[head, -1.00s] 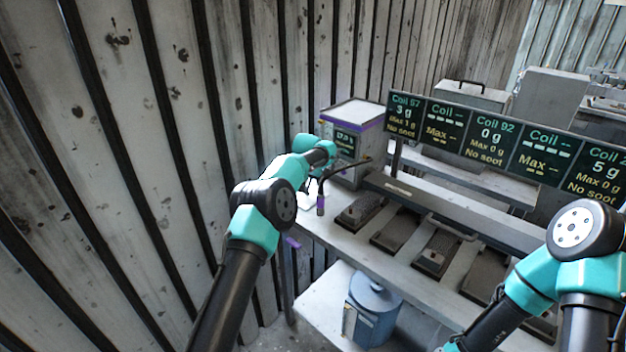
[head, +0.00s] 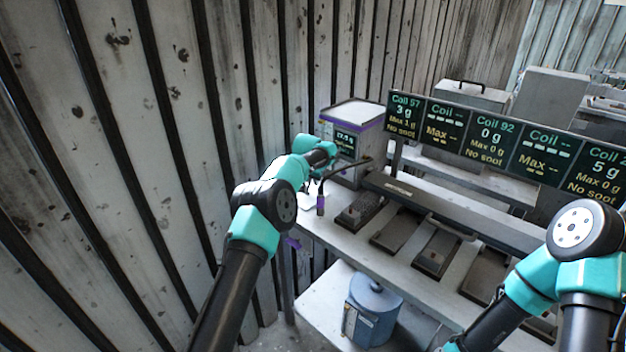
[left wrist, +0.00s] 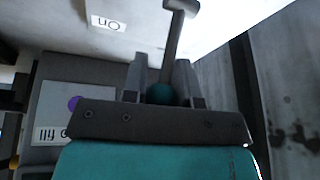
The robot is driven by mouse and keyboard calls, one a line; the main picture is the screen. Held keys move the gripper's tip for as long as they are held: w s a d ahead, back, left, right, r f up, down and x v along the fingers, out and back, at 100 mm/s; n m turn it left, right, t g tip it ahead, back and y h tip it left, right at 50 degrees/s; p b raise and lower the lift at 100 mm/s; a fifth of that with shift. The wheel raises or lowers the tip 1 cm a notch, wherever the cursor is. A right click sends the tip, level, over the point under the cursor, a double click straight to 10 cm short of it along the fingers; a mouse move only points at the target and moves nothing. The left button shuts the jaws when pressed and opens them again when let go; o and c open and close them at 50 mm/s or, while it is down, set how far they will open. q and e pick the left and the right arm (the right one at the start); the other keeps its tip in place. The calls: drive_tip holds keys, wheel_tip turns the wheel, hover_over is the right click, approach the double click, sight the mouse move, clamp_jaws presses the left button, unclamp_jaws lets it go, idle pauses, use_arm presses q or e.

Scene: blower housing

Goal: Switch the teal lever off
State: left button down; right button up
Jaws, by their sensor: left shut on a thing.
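The teal lever shows in the left wrist view as a round teal knob (left wrist: 160,94) on a grey stem that runs up to a bracket on a pale surface. My left gripper (left wrist: 160,76) is shut on the knob, one finger on each side. A small label (left wrist: 108,23), which seems to read "On" upside down, is on the pale surface to the left. In the head view my left wrist is beside the purple-trimmed box (head: 352,115), and the lever and fingertips cannot be made out there. My right arm enters at the lower right, with its gripper out of view.
A row of dark pedal-like plates (head: 436,250) lies on the bench to the right. Green-lettered coil displays (head: 490,133) hang above it. A blue-grey canister (head: 372,308) stands on the lower shelf. A corrugated wall (head: 150,150) is close on the left.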

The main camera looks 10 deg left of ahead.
use_arm(q)
drive_tip(key=shift+s+a+r+t, duration=0.1)
drive_tip(key=shift+r+t, duration=0.05)
drive_tip(key=shift+t, duration=0.15)
drive_tip(key=shift+s+a+r+t+h, duration=0.2)
drive_tip(key=shift+s+t+h, duration=0.15)
drive_tip(key=shift+t, duration=0.3)
drive_tip(key=shift+s+a+r+t+h, duration=0.15)
drive_tip(key=shift+s+t+h, duration=0.1)
drive_tip(key=shift+t+h, duration=0.3)
drive_tip(key=shift+s+a+r+n+t+h, duration=0.1)
drive_tip(key=shift+s+a+n+t+h, duration=0.2)
drive_tip(key=shift+t, duration=0.45)
drive_tip(key=shift+s+a+r+t+h, duration=0.1)
drive_tip(key=shift+s+t+h, duration=0.3)
drive_tip(key=shift+t, duration=0.35)
drive_tip(key=c, duration=0.9)
unclamp_jaws()
drive_tip(key=shift+s+r, duration=0.1)
drive_tip(key=v, duration=1.7)
drive_tip(key=shift+s, duration=0.25)
